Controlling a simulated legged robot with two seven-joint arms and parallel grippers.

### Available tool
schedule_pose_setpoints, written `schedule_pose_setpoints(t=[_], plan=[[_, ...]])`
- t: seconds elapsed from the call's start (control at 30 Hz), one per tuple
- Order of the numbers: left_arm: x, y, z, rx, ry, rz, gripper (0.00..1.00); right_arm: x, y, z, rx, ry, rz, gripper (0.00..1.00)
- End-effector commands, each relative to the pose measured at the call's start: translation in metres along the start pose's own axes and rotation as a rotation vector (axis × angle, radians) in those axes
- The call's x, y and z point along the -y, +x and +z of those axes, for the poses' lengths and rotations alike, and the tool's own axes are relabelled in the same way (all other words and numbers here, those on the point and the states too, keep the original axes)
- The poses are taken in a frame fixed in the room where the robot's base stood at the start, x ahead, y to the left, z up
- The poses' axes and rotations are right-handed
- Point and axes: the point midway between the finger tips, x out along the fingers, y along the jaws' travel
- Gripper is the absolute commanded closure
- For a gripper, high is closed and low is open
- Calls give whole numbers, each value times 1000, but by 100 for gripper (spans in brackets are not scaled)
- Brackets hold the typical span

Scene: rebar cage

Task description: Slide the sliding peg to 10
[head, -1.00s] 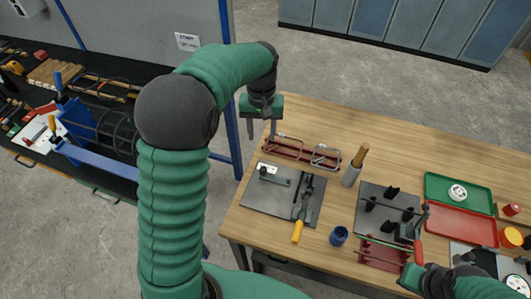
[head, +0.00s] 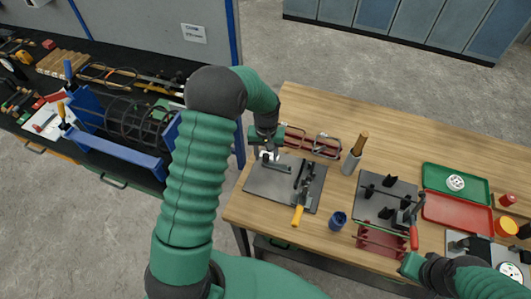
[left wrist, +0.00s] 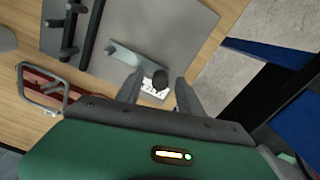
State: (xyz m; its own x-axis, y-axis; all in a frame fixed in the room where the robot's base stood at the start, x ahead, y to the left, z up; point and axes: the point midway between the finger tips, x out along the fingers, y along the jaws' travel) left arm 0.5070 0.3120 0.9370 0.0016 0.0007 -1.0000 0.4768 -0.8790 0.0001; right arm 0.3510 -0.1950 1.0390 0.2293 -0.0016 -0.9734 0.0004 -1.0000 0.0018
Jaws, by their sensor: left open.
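The sliding peg (left wrist: 160,78) shows in the left wrist view as a dark round knob beside a white marked scale (left wrist: 152,93). The marks are too small to read. They sit at the end of a grey bar (left wrist: 133,57) on the grey plate (head: 257,187). My left gripper (head: 266,157) is over the plate's back left corner. In the left wrist view its open fingers (left wrist: 159,84) stand on either side of the knob, with small gaps. My right gripper (head: 412,265) is at the table's front right; its fingers are not clear.
Red-framed clamps (head: 312,143) lie behind the plate. A blue cup (head: 338,220), a second dark plate (head: 386,205) and red and green trays (head: 458,213) stand to the right. The back of the wooden table is clear.

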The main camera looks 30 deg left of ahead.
Motion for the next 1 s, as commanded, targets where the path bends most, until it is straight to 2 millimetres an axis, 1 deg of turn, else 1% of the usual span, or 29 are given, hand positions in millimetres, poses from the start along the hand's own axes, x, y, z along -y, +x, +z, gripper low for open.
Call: schedule_pose_setpoints(t=[0.1, 0.43, 1.0], plan=[[1, 1, -1, 1, 0, 1, 57, 0, 0, 0, 0, 0, 0, 100], [2, 0, -1, 1, 0, 3, 100, 0, 0, 0, 0, 0, 0, 100], [2, 0, -2, -1, 0, 3, 100, 0, 0, 0, 0, 0, 0, 100]])
